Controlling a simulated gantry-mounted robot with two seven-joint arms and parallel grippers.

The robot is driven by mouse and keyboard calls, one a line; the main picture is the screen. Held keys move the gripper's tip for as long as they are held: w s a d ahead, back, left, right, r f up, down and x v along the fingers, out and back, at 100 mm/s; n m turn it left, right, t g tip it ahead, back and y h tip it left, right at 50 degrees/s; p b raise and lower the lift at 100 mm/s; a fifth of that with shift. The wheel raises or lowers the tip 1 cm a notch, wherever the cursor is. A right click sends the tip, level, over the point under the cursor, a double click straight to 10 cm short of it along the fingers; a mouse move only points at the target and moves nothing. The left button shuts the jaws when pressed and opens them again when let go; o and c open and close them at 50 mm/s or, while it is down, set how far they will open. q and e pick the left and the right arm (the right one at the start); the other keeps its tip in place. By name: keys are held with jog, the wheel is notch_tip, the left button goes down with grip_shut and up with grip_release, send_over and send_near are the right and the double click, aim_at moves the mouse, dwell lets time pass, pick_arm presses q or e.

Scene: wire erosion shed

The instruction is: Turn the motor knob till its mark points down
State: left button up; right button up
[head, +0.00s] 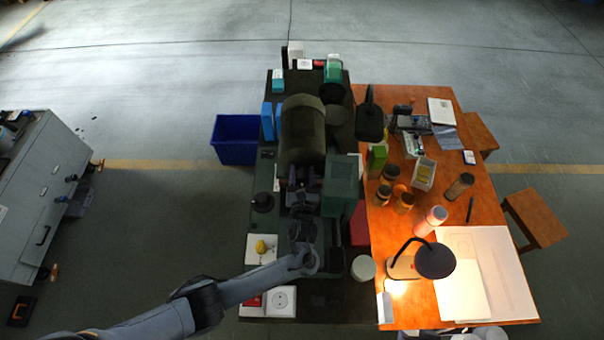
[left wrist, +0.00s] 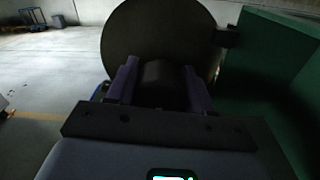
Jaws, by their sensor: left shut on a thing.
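The motor (head: 303,135) is a dark olive cylinder lying on the dark bench. My left gripper (head: 302,178) is at its near end, with the arm coming in from the lower left. In the left wrist view, the motor's round dark end face (left wrist: 160,30) fills the upper middle. The two purple fingers of my left gripper (left wrist: 160,85) are closed on both sides of a dark knob (left wrist: 160,75). I cannot see the knob's mark; the knob is very dark and partly covered by the gripper. My right gripper is not in view.
A green box (head: 340,182) stands close right of my left gripper; its green side also fills the right of the left wrist view. A black knobbed object (head: 262,202) is to the left. An orange table (head: 410,215) with jars and a lamp (head: 434,260) adjoins the bench.

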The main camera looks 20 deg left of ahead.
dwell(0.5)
pick_arm(q)
jog(key=o, duration=1)
jog(key=v, duration=1)
jog(key=shift+s+b, duration=0.35)
jog(key=shift+d+f, duration=0.1)
